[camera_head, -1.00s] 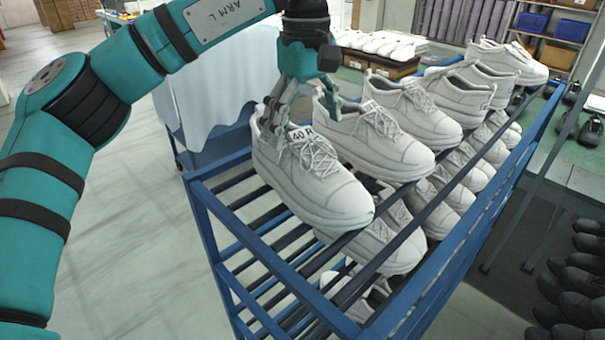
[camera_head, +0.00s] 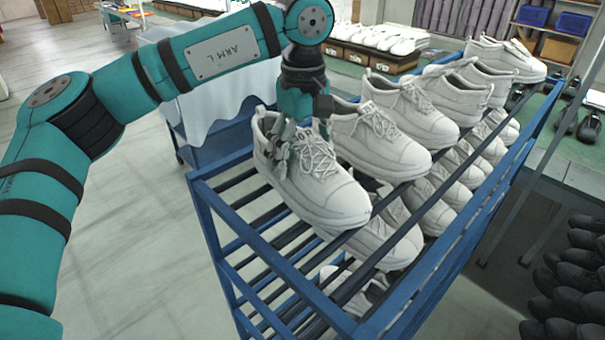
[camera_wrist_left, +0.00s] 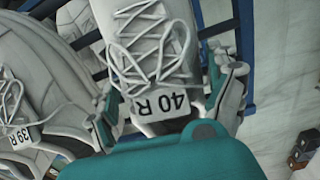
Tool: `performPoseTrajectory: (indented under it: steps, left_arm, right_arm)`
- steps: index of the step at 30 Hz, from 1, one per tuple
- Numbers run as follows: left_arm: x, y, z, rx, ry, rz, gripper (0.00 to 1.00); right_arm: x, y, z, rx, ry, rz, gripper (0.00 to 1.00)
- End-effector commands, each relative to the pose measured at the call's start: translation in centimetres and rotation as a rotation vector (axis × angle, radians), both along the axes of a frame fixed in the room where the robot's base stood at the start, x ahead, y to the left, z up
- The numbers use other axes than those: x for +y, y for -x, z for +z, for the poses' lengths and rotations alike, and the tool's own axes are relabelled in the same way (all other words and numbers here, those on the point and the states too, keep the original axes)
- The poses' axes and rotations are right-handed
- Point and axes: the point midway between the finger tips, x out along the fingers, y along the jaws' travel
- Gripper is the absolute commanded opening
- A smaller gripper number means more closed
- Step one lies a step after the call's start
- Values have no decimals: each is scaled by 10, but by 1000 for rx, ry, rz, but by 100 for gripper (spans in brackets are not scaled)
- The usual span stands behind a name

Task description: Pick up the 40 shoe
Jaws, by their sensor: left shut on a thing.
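The 40 shoe (camera_head: 322,192) is a white lace-up sneaker at the near left end of the blue rack's top row. In the left wrist view this shoe (camera_wrist_left: 135,65) shows its laces and a tongue label reading "40 R". My left gripper (camera_head: 282,142) is down at its ankle opening, and its fingers are shut on the shoe. The wrist view shows a finger on each side of the collar. The shoe appears to be at the level of the rack bars; I cannot tell if it is clear of them. My right gripper is not in view.
The "39 R" shoe (camera_wrist_left: 35,120) is close beside the held one. More white shoes (camera_head: 415,112) continue along the top row, with others on lower levels. The blue rack (camera_head: 205,215) has bare bars at its near left. Black shoes (camera_head: 575,270) are at the right.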

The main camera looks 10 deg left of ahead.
Motion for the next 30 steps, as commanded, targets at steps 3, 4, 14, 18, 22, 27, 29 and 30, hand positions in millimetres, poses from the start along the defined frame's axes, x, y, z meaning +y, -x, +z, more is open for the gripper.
performPoseTrajectory:
  steps: [3, 4, 14, 18, 22, 27, 29, 30]
  left_arm:
    - [0, 0, 0, 0, 0, 1, 46]
    - [0, 0, 0, 0, 0, 1, 42]
    - [0, -1, 1, -2, 0, 1, 31]
    - [0, -1, 6, -3, 1, 1, 31]
    - [0, 0, 17, -4, 2, 1, 31]
    - [-3, 10, 33, -3, 1, -4, 31]
    - [-5, 23, 33, -4, 1, -6, 31]
    - [-7, 32, 34, -4, 0, -6, 31]
  right_arm:
    - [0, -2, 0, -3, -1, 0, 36]
    - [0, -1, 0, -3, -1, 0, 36]
    - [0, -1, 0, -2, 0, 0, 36]
    - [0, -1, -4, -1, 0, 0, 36]
    - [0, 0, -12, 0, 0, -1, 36]
    - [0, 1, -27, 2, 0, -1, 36]
    - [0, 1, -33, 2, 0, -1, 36]
    - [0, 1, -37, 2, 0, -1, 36]
